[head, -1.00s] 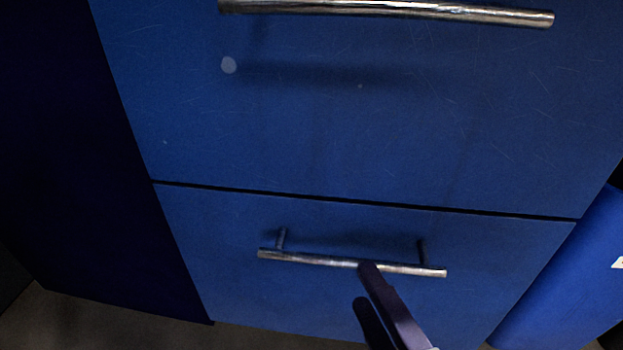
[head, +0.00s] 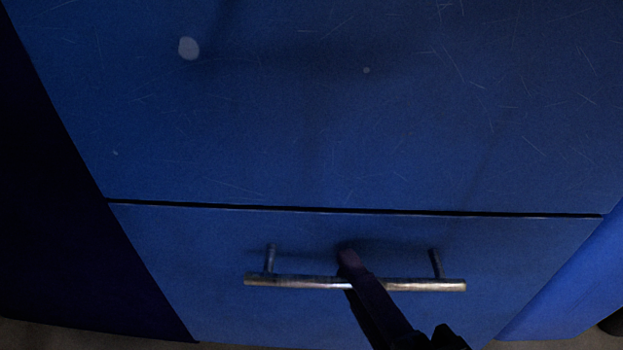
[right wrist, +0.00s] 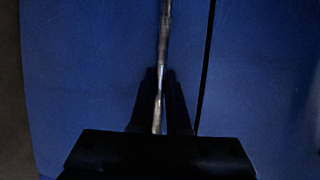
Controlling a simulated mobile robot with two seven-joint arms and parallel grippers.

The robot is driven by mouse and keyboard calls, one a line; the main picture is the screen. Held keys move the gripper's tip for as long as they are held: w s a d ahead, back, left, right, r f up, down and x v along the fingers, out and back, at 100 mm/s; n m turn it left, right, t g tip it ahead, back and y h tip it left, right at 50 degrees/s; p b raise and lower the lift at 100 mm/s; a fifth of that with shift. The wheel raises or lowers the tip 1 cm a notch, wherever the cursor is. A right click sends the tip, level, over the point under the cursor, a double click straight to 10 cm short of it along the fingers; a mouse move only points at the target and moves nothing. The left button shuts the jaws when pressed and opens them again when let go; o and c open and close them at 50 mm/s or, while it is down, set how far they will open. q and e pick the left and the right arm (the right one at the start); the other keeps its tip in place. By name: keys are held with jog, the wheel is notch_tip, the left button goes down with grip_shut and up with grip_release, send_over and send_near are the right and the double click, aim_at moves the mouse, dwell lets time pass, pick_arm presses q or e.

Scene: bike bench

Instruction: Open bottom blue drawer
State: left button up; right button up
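The bottom blue drawer (head: 205,255) sits below a thin dark seam in the head view and looks closed. Its silver bar handle (head: 425,285) runs across it on two posts. My right gripper (head: 349,275) comes from below at the handle's middle, with one dark finger reaching over the bar and the other partly hidden below it. In the right wrist view, the handle (right wrist: 166,30) runs between the two close fingers (right wrist: 163,80), which look shut on it. The drawer front (right wrist: 90,80) fills much of that view. My left gripper is not in view.
A larger blue drawer (head: 320,110), scratched and with a pale spot, is directly above. A dark cabinet side (head: 60,220) lies to the left. Another blue surface (head: 565,300) stands at the lower right. A little floor (head: 80,338) shows at the bottom left.

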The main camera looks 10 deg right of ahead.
grip_shut()
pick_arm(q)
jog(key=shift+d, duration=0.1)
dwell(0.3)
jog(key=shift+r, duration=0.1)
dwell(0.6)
